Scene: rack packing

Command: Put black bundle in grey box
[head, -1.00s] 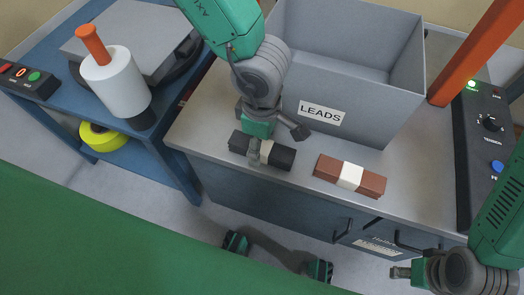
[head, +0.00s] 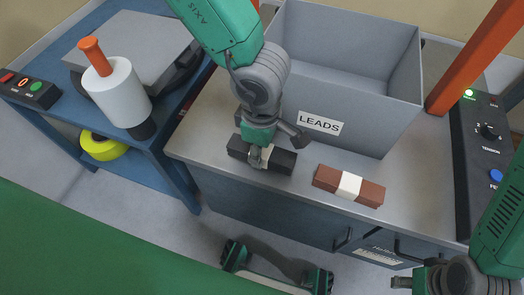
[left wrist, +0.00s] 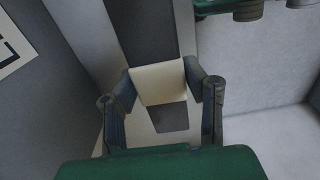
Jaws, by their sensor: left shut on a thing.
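The black bundle (head: 280,161) with a pale band lies at the front edge of the grey bench top, in front of the grey box (head: 352,100). My left gripper (head: 258,157) is over its middle, shut on it. In the left wrist view the fingers (left wrist: 165,110) press both sides of the pale band (left wrist: 158,82). The grey box is open-topped, carries a LEADS label and stands behind the bundle. My right gripper (head: 402,283) is at the lower right, away from the bundle; its fingers are too small to judge.
A brown bundle (head: 367,190) with a pale band lies right of the black one. An orange post (head: 475,60) and a black control panel (head: 484,150) stand at the right. A blue cart (head: 165,150) with a white roll (head: 118,92) is at the left.

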